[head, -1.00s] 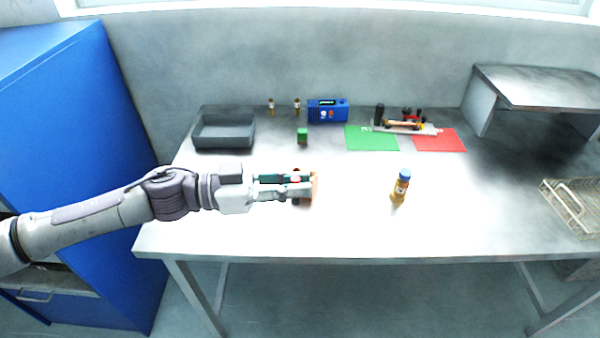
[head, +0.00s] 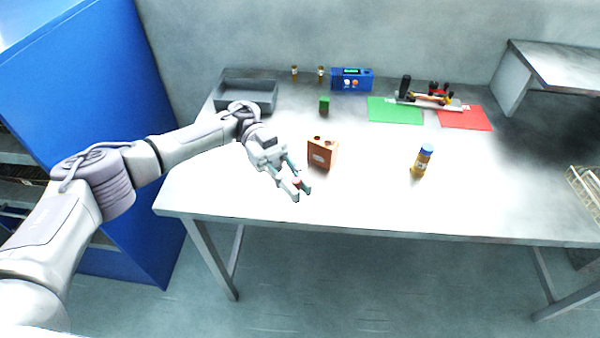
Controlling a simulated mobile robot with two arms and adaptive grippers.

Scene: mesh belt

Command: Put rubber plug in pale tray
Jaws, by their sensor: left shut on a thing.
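My left gripper (head: 301,193) is shut on a small reddish thing, the rubber plug (head: 297,182), mostly hidden between the fingers. The gripper points down and to the right over the table's front left part, in front of an orange-brown block (head: 322,153) with dark holes in its top. A pale beige slatted tray (head: 586,190) is cut off by the right edge of the view, far from the gripper. A darker grey tray (head: 247,107) stands at the back left, behind my left arm. My right gripper is out of view.
A bottle with a blue cap (head: 421,160) stands right of the block. A green cube (head: 324,104), a blue device (head: 351,79), a green mat (head: 395,112) and a red mat (head: 465,118) are at the back. A raised shelf (head: 555,65) stands back right. The front middle is clear.

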